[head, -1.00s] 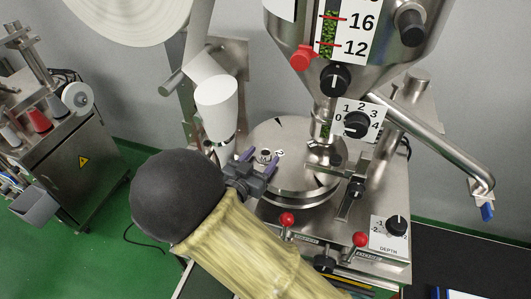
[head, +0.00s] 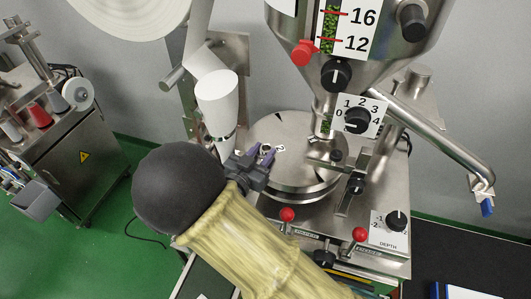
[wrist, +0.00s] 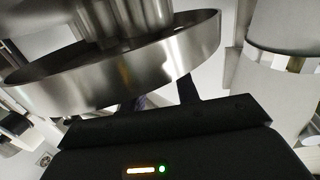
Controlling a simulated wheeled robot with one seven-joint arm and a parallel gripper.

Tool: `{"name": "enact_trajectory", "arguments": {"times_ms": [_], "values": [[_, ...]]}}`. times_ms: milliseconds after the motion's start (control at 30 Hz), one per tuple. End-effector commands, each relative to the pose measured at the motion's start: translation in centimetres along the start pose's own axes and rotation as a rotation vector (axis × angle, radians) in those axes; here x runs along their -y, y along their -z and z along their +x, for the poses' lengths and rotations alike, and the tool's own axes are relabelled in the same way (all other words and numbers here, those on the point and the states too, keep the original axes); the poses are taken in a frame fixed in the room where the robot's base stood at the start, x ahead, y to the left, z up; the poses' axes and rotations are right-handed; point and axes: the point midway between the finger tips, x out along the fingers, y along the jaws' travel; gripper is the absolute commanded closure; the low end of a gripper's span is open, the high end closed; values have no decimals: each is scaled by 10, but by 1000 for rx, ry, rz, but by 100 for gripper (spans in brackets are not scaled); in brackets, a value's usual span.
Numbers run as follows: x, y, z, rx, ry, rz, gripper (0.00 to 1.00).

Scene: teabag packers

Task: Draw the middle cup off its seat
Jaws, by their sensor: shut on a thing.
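My gripper (head: 266,152) is over the left part of the round steel turntable (head: 296,140). Its purple-tipped fingers are shut on a small metal cup (head: 265,149), of which only a bit of the rim shows between them. In the wrist view the turntable's steel rim (wrist: 150,62) fills the upper part and hides the fingertips, so the cup does not show there.
A white paper cone (head: 217,100) stands close to the left of my gripper. The steel hopper (head: 300,20) and its filling tube rise at the right. Red-knobbed levers (head: 287,214) are at the machine's front. A side cabinet (head: 78,155) stands far left.

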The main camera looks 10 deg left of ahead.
Motion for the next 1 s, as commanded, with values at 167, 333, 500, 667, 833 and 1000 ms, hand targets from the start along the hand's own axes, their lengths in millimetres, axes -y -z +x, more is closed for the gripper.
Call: {"name": "enact_trajectory", "arguments": {"times_ms": [167,333,500,667,833,1000], "values": [[0,2,0,0,0,1,93],[0,12,0,0,0,4,93],[0,33,-2,0,0,7,93],[0,59,-3,0,1,9,93],[0,84,-4,0,1,6,93],[0,98,-5,0,0,2,93]]}}
